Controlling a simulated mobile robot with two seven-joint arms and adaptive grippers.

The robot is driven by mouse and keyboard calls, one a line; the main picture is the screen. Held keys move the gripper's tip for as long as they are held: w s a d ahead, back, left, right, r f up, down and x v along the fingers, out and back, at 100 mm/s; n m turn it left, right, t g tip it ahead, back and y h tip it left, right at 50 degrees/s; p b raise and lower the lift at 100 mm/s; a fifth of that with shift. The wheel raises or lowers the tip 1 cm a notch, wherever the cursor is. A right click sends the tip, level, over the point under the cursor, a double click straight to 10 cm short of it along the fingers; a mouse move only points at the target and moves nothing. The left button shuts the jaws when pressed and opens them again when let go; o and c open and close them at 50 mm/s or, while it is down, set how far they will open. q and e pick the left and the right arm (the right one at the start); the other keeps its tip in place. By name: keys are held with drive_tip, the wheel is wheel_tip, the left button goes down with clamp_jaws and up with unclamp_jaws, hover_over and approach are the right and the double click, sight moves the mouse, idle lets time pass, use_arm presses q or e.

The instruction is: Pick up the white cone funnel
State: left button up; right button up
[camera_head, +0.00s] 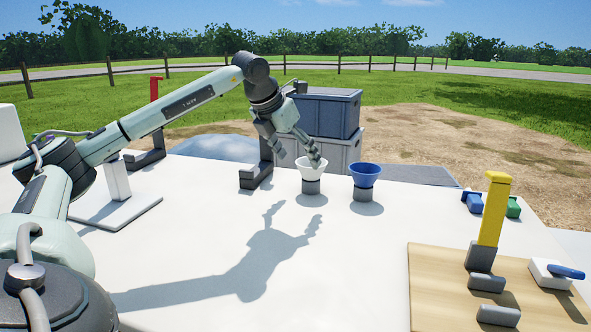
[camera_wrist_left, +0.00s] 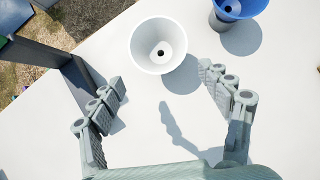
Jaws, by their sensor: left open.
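The white cone funnel (camera_head: 311,171) stands on a short grey holder (camera_head: 311,187) on the white table in the head view. It also shows from above in the left wrist view (camera_wrist_left: 158,28), with its dark centre hole visible. My left gripper (camera_head: 297,158) is above the table by the white funnel, fingers pointing down. In the left wrist view, the spread fingers (camera_wrist_left: 163,75) are open and empty, and the funnel appears just ahead of the gap between them. One finger overlaps the funnel's rim in the head view; I cannot tell whether it touches. My right gripper is not in view.
A blue funnel (camera_head: 365,175) on its own grey holder stands close right of the white one. A dark bracket (camera_head: 257,176) stands close left. Grey crates (camera_head: 327,113) are behind. A wooden board (camera_head: 432,291) with a yellow upright (camera_head: 494,210) lies at right. The table's middle is clear.

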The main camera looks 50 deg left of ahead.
sight(303, 166)
use_arm(q)
drive_tip(key=shift+w+f, duration=0.1)
drive_tip(key=shift+f, duration=0.2)
drive_tip(key=x, duration=0.2)
drive_tip(key=shift+w+f, duration=0.15)
drive_tip(key=shift+w, duration=0.1)
drive_tip(key=x, duration=0.4)
drive_tip(key=shift+w+f, duration=0.25)
drive_tip(key=shift+w, duration=0.05)
drive_tip(key=c, duration=1.1)
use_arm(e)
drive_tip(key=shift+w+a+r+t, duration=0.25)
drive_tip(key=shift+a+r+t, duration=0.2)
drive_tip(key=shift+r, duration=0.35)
